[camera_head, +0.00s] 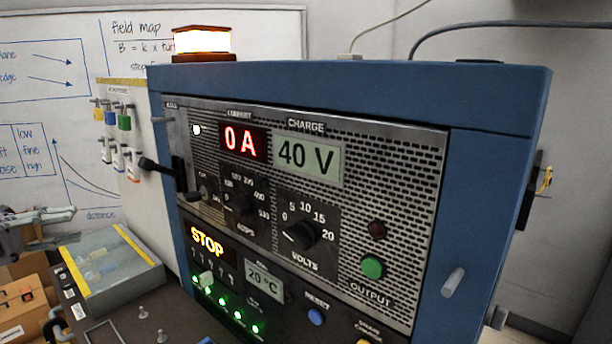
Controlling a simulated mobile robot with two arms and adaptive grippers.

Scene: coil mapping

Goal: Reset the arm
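My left gripper (62,214) shows at the left edge, above the clear-lidded box and in front of the whiteboard. It is small and partly cut off, and I cannot tell whether its fingers are open or shut. I see nothing clearly held in it. It is well apart from the blue power cabinet (490,190). My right gripper is not in view. The cabinet's front shows 0 A, 40 V, STOP and 20 °C. A blue button (316,317) sits under the word RESET, and a black lever (160,167) sticks out at the panel's left.
A clear-lidded box (108,262) with yellow strips stands below my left gripper. An orange-brown box (25,300) is at the lower left. A lit lamp (202,41) sits on the cabinet. Small pegs (143,312) rise from the dark surface. The whiteboard (265,30) stands behind.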

